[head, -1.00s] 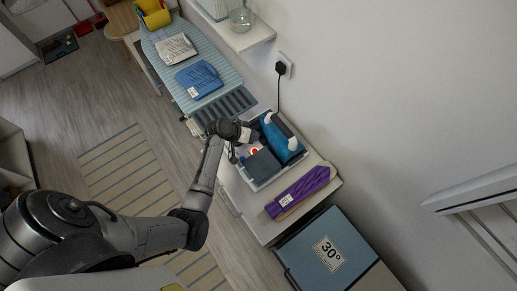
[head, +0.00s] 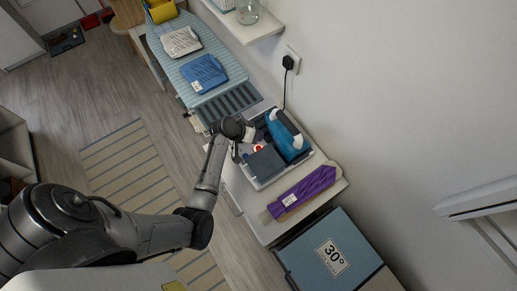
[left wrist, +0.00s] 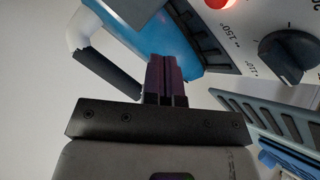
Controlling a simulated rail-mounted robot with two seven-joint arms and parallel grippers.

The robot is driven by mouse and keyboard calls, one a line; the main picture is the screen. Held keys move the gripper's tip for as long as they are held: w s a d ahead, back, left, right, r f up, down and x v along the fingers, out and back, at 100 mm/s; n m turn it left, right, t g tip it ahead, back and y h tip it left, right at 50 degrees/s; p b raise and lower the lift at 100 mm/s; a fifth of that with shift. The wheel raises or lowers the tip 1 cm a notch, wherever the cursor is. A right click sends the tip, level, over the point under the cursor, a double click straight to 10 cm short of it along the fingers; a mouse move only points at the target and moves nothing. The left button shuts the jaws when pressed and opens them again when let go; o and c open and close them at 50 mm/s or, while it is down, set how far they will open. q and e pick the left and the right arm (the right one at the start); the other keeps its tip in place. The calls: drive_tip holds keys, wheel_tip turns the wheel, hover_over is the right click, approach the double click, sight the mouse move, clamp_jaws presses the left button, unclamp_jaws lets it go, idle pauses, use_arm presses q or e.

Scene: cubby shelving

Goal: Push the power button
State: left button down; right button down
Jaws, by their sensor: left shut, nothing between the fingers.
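A round red lit spot (head: 257,149), which looks like the power button, is on the light panel of the ironing station (head: 262,182). In the left wrist view, the red spot (left wrist: 217,3) is cut by the top edge, right of my fingers. A dark dial (left wrist: 288,57) with temperature marks lies to its right. My left gripper (left wrist: 165,75) is shut and empty, its purple-tinted fingers in front of the blue iron. In the head view, my left gripper (head: 236,153) is just left of the red spot; contact cannot be told. My right gripper is out of view.
A blue iron (head: 288,137) stands on the station by the wall. A purple folded cloth (head: 306,189) lies nearer. An ironing board (head: 210,52) with folded clothes is behind. A cord runs up to a wall plug (head: 289,63). The wall bounds the right side.

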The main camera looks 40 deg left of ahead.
sight(258, 147)
use_arm(q)
wheel_tip(258, 147, down, 4)
drive_tip(key=b, duration=0.3)
drive_tip(key=shift+r, duration=0.15)
drive_tip(key=shift+f+b, duration=0.45)
drive_tip(key=shift+f, duration=0.4)
drive_tip(key=shift+f, duration=0.15)
idle(1.0)
drive_tip(key=shift+f, duration=0.3)
drive_tip(key=shift+s+a+f+b, duration=0.1)
drive_tip(key=shift+f+b, duration=0.35)
drive_tip(key=shift+f, duration=0.3)
idle(0.5)
drive_tip(key=shift+r, duration=0.2)
